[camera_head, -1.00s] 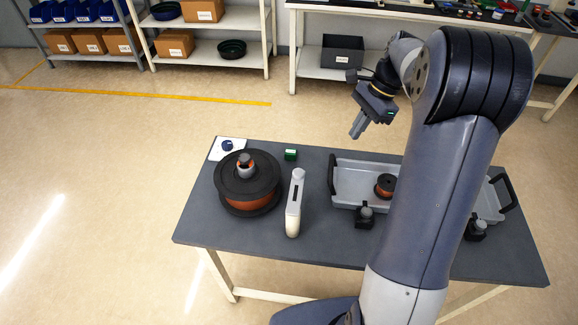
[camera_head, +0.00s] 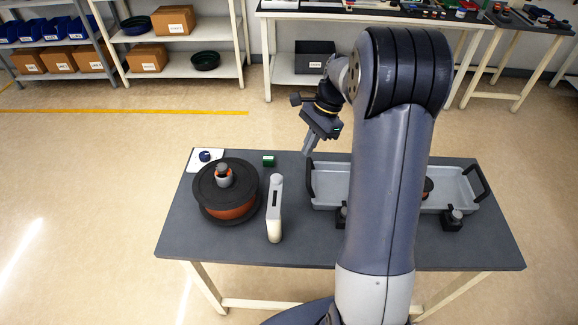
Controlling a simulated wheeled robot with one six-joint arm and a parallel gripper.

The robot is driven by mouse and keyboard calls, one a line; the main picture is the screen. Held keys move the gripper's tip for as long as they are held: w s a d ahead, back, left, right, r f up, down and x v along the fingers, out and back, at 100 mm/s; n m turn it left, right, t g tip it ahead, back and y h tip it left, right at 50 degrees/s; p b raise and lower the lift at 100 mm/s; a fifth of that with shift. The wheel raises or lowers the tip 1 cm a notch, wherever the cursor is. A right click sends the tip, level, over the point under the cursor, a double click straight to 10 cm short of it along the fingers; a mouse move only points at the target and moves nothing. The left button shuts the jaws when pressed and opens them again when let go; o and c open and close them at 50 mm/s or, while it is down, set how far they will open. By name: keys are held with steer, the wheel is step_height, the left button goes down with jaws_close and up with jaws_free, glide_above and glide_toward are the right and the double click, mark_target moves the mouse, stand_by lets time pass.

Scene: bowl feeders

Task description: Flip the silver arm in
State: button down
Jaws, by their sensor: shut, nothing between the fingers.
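A pale silver-white arm-like piece (camera_head: 274,212) with a dark slot stands on the grey table, just right of a large black reel (camera_head: 208,192) with an orange winding. It looks like the silver arm, but its joint is too small to make out. My gripper (camera_head: 310,146) is shut and empty. It points down above the table's back edge, up and to the right of the silver piece and apart from it. My own arm hides part of the table to the right.
A grey tray (camera_head: 326,184) with black handles lies right of the silver piece, partly behind my arm. Small black blocks (camera_head: 453,219) stand at its front.

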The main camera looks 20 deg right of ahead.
steer(key=s+a+f+p, duration=0.1)
steer(key=a+f, duration=0.4)
steer(key=a, duration=0.1)
steer(key=shift+s+p, duration=0.3)
steer(key=shift+s, duration=0.05)
steer(key=shift+f, duration=0.1)
